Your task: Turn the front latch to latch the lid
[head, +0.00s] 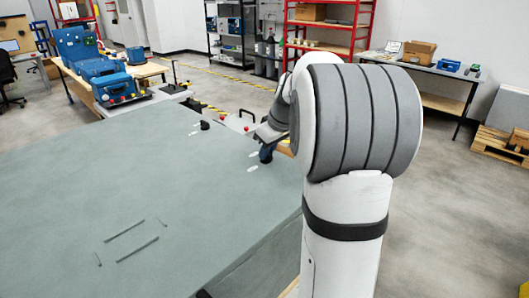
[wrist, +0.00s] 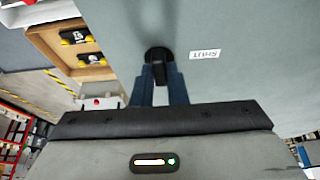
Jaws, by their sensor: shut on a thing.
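The lid is a wide grey-green panel (head: 90,190) that fills the left of the head view; it also shows in the wrist view (wrist: 240,25). The black latch (wrist: 158,53) has a round base on the lid. A "SHUT" label (wrist: 205,54) is beside it, upside down in the wrist view. My gripper (wrist: 159,76) has its two blue fingers closed on the latch's black handle. Another black latch (head: 206,125) stands farther back on the lid.
A blue machine (head: 112,82) and a small white bench with red knobs (head: 240,122) stand beyond the lid. A wooden tray with yellow and black parts (wrist: 85,48) shows beside the lid. The floor to the right is open, with a pallet (head: 505,143) farther off.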

